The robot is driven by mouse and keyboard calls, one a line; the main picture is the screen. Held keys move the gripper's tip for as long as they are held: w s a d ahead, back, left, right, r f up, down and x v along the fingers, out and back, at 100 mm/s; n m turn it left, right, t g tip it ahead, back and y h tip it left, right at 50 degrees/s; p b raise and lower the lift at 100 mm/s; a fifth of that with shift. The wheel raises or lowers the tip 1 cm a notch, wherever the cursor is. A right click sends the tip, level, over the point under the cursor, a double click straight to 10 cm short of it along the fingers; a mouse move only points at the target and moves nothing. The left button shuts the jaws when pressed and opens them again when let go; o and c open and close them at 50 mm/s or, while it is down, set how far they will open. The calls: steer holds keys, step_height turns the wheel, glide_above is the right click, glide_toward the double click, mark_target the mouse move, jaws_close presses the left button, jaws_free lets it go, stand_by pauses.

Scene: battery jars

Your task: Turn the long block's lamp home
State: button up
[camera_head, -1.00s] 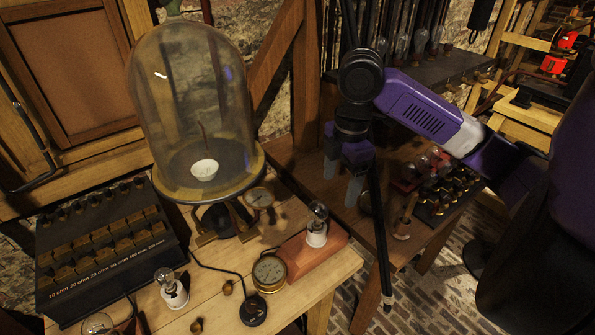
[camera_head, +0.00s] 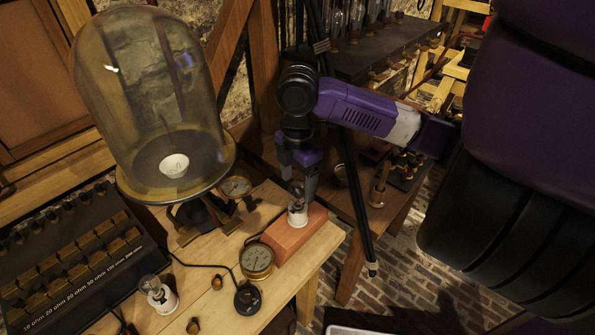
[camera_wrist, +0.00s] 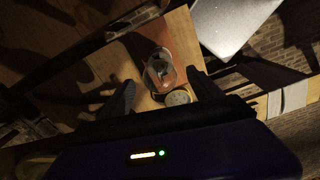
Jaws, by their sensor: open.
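The long block (camera_head: 289,236) is a reddish wooden block near the right end of the bench. Its lamp (camera_head: 297,206), a clear bulb on a white holder, stands upright on it. My gripper (camera_head: 298,192) is open, with its fingers pointing down close above and behind the lamp; the near finger partly overlaps the bulb's top. In the wrist view the lamp (camera_wrist: 159,74) shows ahead of my gripper (camera_wrist: 160,97), between and beyond the open fingers. The block (camera_wrist: 182,42) runs away under the lamp. I cannot tell whether a finger touches the glass.
A brass gauge (camera_head: 257,260) stands just beside the block. A glass bell jar (camera_head: 160,95) stands to the left. Another small lamp (camera_head: 158,294) and a black resistance box (camera_head: 80,262) are on the bench. A dark slanted pole (camera_head: 352,170) stands close right of my gripper.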

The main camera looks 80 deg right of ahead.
steer(key=shift+f, duration=0.2)
steer(key=shift+c, duration=0.2)
jaws_close()
steer(key=m+p, duration=0.1)
steer(key=m, duration=0.2)
steer(key=shift+a+r, duration=0.1)
steer(key=m+p, duration=0.1)
steer(key=m, duration=0.2)
steer(key=shift+m, duration=0.4)
steer(key=shift+m+p, duration=0.65)
steer(key=shift+m, duration=0.25)
steer(key=shift+m+p, duration=1.3)
steer(key=shift+m, duration=0.8)
